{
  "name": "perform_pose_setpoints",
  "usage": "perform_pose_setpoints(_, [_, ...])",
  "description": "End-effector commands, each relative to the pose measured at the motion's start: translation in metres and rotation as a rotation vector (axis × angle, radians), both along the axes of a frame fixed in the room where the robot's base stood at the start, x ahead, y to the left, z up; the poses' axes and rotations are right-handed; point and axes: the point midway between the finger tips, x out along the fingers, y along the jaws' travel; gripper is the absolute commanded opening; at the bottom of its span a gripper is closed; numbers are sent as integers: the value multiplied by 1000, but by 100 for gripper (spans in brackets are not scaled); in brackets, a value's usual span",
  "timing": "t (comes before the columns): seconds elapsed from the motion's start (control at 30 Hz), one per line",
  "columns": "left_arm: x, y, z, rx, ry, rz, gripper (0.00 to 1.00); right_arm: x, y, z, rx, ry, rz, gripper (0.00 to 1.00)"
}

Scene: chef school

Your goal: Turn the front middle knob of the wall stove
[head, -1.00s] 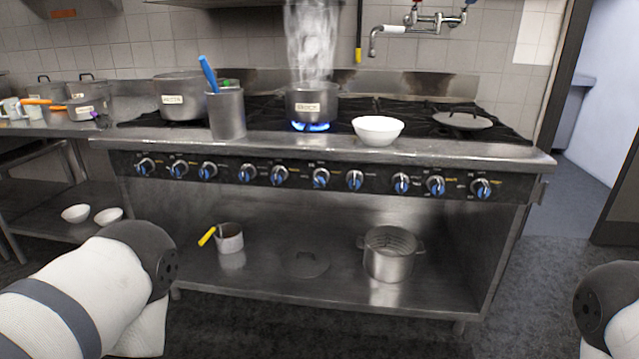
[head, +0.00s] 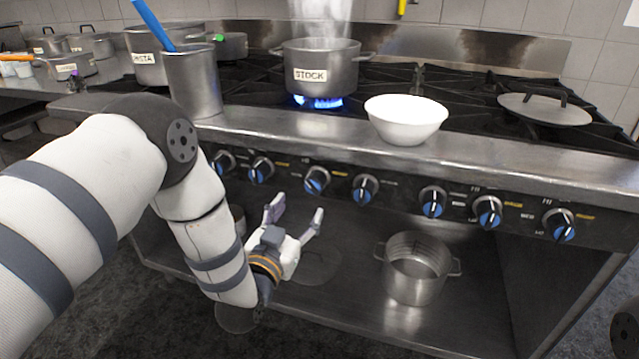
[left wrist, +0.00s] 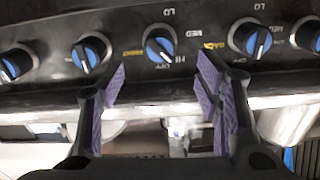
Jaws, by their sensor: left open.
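The stove's front panel (head: 400,215) carries a row of silver-and-blue knobs. One knob (head: 317,180), below and near the stock pot, is close to my left gripper (head: 296,212). My left gripper is open and empty, below the panel and apart from it in the head view. In the left wrist view a knob (left wrist: 160,45) shows ahead between the spread purple-padded fingers (left wrist: 162,90), with LO, MED, HI and OFF marked around it. Other knobs flank it (left wrist: 90,50). I cannot tell if the fingers touch anything. My right gripper is out of view.
A steaming stock pot (head: 325,72) sits over a lit blue burner (head: 318,102). A white bowl (head: 405,118) and a steel utensil holder (head: 193,85) stand on the front ledge. A steel pot (head: 415,275) sits on the lower shelf.

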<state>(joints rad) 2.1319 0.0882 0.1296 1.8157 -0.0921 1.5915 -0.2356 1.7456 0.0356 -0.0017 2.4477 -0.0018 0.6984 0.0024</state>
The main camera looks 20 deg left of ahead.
Motion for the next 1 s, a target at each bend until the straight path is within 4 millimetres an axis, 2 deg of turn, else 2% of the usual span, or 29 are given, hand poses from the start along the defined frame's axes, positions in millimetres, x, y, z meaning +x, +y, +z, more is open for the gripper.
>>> perform_pose_setpoints(0.2, [56, -2, -5, -1, 3, 0, 58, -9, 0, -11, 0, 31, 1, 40])
perform_pose_setpoints(0.33, [81, -3, -5, -1, 6, 1, 58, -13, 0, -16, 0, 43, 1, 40])
perform_pose_setpoints(0.5, [95, -3, -3, -1, 6, 0, 58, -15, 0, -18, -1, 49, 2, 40])
perform_pose_setpoints(0.73, [97, -4, -1, -1, 4, -1, 58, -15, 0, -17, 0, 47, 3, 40])
perform_pose_setpoints(0.77, [97, -4, -1, -1, 4, -1, 54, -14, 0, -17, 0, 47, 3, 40])
perform_pose_setpoints(0.93, [96, -3, -1, -1, 5, -1, 15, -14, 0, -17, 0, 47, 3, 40])
perform_pose_setpoints(0.97, [96, -3, -1, -1, 5, -1, 10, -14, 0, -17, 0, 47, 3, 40])
perform_pose_setpoints(1.0, [96, -3, -1, -1, 5, -1, 10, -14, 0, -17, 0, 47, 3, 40])
